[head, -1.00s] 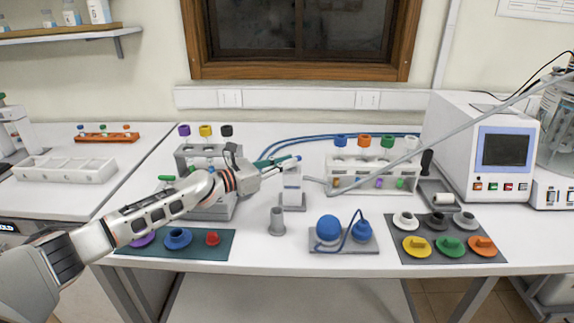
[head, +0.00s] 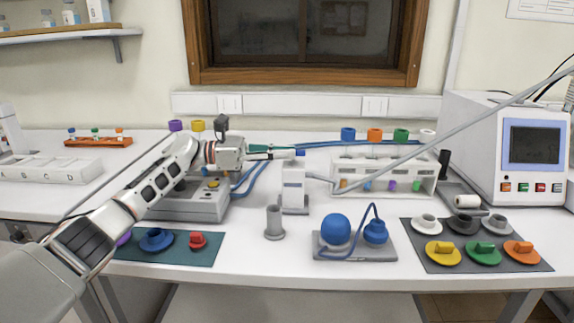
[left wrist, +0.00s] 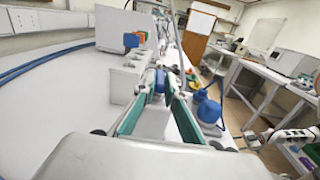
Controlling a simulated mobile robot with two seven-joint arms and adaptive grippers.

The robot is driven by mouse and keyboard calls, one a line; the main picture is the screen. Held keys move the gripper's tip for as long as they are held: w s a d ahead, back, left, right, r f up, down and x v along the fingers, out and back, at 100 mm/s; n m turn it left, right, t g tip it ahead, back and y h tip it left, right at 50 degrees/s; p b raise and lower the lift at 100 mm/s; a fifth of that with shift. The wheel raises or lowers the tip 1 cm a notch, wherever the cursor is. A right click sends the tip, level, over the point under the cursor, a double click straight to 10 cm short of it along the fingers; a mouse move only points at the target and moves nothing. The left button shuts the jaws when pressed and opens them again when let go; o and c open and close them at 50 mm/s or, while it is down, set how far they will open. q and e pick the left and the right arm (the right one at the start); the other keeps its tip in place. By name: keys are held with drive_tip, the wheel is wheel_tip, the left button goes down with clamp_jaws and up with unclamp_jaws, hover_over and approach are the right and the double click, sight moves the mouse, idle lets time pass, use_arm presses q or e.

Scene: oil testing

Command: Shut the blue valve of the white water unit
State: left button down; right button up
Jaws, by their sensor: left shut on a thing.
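The white water unit (head: 293,192) is a small upright white column on a grey base in the middle of the table. Its blue valve (head: 300,152) is at the top, mostly hidden by my fingers; a blue part of it shows in the left wrist view (left wrist: 160,80). My left gripper (head: 284,153) reaches in from the left, level with the unit's top. In the left wrist view its teal fingers (left wrist: 158,97) are on both sides of the blue valve and shut on it. A white arm with an orange band, likely my right, shows at that view's right edge; its gripper (left wrist: 252,140) is unclear.
A white rack (head: 385,178) with coloured caps stands right of the unit. A grey cup (head: 274,224) and a plate with blue flasks (head: 335,230) are in front. A grey device (head: 190,207) sits under my left arm. Blue hoses run behind.

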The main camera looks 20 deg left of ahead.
use_arm(q)
drive_tip(key=shift+w+f+g+b, duration=0.15)
drive_tip(key=shift+f+g+b, duration=0.2)
drive_tip(key=shift+b, duration=0.2)
drive_tip(key=shift+r+m+b, duration=0.2)
drive_tip(key=shift+m+b, duration=0.1)
drive_tip(key=shift+r+g, duration=0.25)
drive_tip(key=shift+r, duration=0.05)
drive_tip(key=c, duration=2.1)
unclamp_jaws()
use_arm(e)
drive_tip(key=shift+w+a+f, duration=0.2)
drive_tip(key=shift+a+f, duration=0.05)
drive_tip(key=shift+a, duration=0.1)
use_arm(q)
drive_tip(key=shift+a+f, duration=0.1)
drive_tip(key=v, duration=1.2)
drive_tip(key=shift+f, duration=0.15)
